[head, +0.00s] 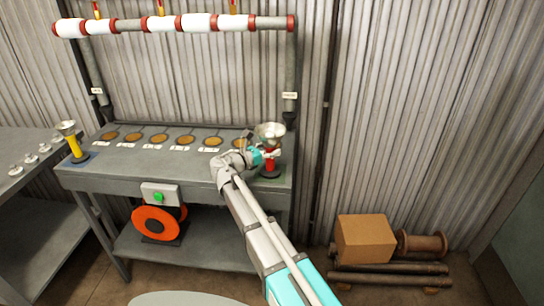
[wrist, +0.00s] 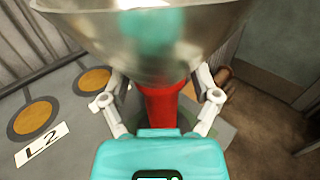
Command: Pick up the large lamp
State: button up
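The large lamp (head: 270,131) stands upright near the right end of the grey workbench. It has a wide silver bowl-shaped head, a red body and a dark base. In the wrist view its silver head (wrist: 150,35) fills the top and its red body (wrist: 162,105) shows below. My gripper (wrist: 160,85) has its fingers apart, one on each side of the red body, under the head. Gaps seem to show between fingers and body; the fingertips are partly hidden by the head. A smaller lamp (head: 71,140) with a yellow body stands at the bench's left end.
The workbench (head: 200,168) carries a row of brown discs with labels. A pipe frame (head: 180,24) with red and white fittings rises behind. An orange reel (head: 156,222) sits below. A cardboard box (head: 364,238) and pipes lie on the floor to the right.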

aim_at(266, 137)
grip_shut()
jog(key=shift+r, duration=0.2)
dwell(0.3)
notch_tip(266, 137, up, 3)
jog(key=p, duration=0.3)
jog(key=shift+f, duration=0.1)
jog(key=s+r+p, duration=0.1)
jog(key=r+p, duration=0.1)
jog(key=s+r+p, duration=0.4)
jog(key=shift+a+r, duration=0.15)
jog(key=shift+a, duration=0.25)
jog(key=s+a+r+p, duration=0.1)
jog(key=s+r+p, duration=0.2)
jog(key=s, duration=0.5)
jog(key=shift+s+a+r+p, duration=0.3)
jog(key=shift+s+p, duration=0.1)
jog(key=shift+p, duration=0.1)
